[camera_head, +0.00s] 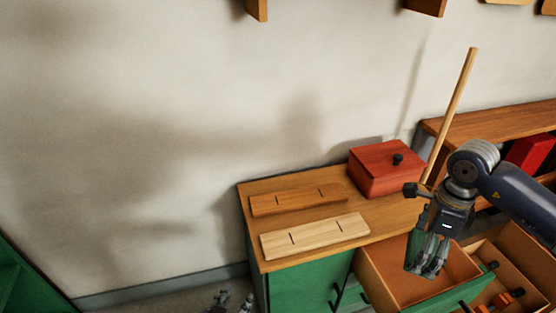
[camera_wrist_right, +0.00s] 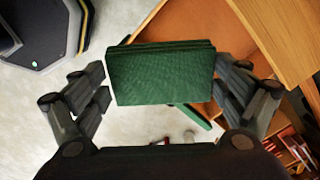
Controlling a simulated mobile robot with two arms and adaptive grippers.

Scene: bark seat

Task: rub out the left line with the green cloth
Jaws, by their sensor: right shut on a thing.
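The green cloth (camera_wrist_right: 160,75) is a folded block between the fingers of my right gripper (camera_wrist_right: 163,88) in the right wrist view. In the head view my right gripper (camera_head: 428,256) is shut on it, pointing down above the open drawer. A pale board (camera_head: 315,237) lies on the cabinet top with two short dark lines, a left line (camera_head: 292,239) and a right line (camera_head: 341,226). A browner board (camera_head: 300,200) behind it also has two short dark marks. My left gripper (camera_head: 232,302) shows only its fingertips at the bottom edge, apart and empty, left of the cabinet.
A red box (camera_head: 385,168) with a black knob stands at the back right of the cabinet top (camera_head: 258,253). A wooden pole (camera_head: 452,110) rises beside it. Open drawers (camera_head: 390,270) stick out in front. A shelf (camera_head: 500,128) stands at right. Wall brackets hang above.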

